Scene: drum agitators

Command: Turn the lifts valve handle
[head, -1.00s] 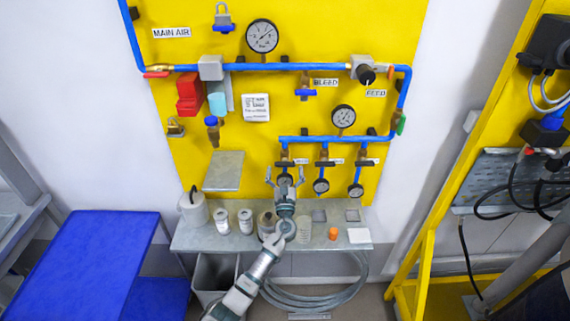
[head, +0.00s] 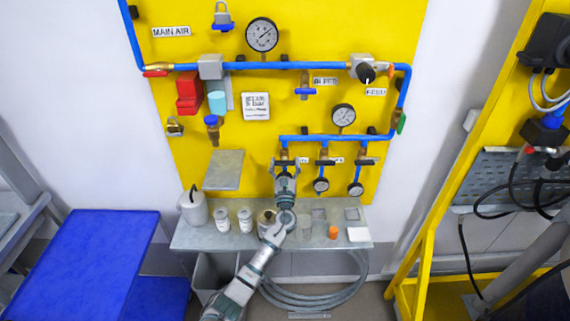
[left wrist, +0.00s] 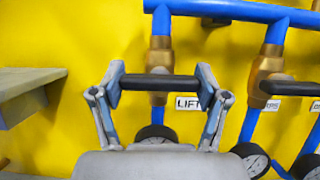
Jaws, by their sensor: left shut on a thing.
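The lifts valve has a black bar handle (left wrist: 160,83) across a brass body (left wrist: 160,56) on a blue pipe, with a label reading "LIFT" beside it in the left wrist view. My left gripper (left wrist: 161,88) has its fingers on the two ends of this handle, which lies level between them. In the head view my left gripper (head: 287,164) is at the leftmost of three small valves below the lower blue pipe (head: 335,138). It covers most of that valve and the gauge under it. My right gripper does not show.
Two similar black-handled valves, the middle one (head: 325,162) and the right one (head: 364,162), sit close to the right. A grey shelf (head: 223,169) juts out to the left. A bench (head: 190,236) with jars stands below.

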